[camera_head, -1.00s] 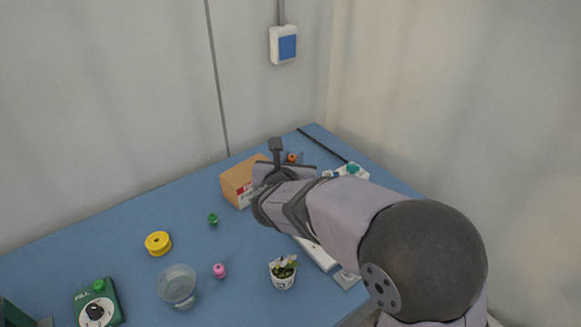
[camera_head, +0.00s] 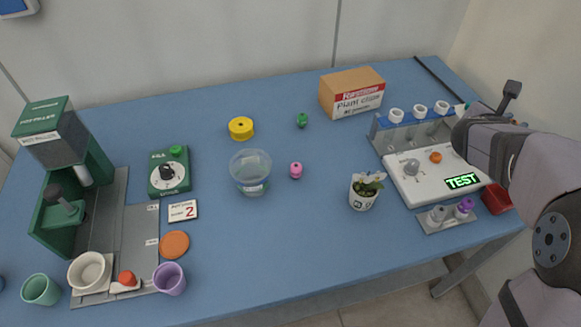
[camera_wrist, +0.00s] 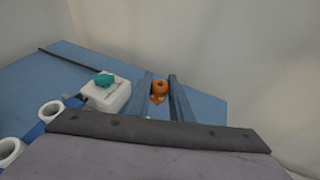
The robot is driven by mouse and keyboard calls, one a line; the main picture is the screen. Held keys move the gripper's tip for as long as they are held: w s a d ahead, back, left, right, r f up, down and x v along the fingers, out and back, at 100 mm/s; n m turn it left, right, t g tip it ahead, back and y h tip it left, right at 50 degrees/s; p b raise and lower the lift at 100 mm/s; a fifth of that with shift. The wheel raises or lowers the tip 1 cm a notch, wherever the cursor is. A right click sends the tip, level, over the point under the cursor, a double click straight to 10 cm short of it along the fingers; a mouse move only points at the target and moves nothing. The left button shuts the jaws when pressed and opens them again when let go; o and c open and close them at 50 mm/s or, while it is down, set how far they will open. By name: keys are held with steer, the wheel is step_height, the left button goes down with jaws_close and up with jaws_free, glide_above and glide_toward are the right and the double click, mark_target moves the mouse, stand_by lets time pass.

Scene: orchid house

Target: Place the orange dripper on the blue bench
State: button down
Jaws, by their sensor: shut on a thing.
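My gripper (camera_wrist: 160,80) is shut on the orange dripper (camera_wrist: 159,88), which shows between its two fingers in the wrist view. In the head view the wrist is at the right, above the far right part of the bench, and hides most of the fingers and the dripper. The blue bench (camera_head: 330,220) fills most of the head view. In the wrist view the bench surface (camera_wrist: 205,108) lies below and behind the dripper, which appears held above it.
Pink (camera_head: 296,170) and green (camera_head: 302,120) drippers lie mid-bench. The bench between the plant and the clear cup (camera_head: 250,173) is mostly free.

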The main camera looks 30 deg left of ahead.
steer(key=shift+w+d+f+n+y+b, duration=0.15)
steer(key=shift+w+d+b, duration=0.25)
steer(key=shift+d, duration=0.25)
steer(key=shift+w+d+f+n+y+b, duration=0.15)
steer(key=shift+w+d+b, duration=0.15)
steer(key=shift+w+d, duration=0.25)
steer(key=shift+r, duration=0.1)
steer(key=shift+f+b, duration=1.45)
steer(key=shift+f, duration=3.6)
steer(key=shift+f, duration=0.15)
steer(key=c, duration=1.6)
jaws_free()
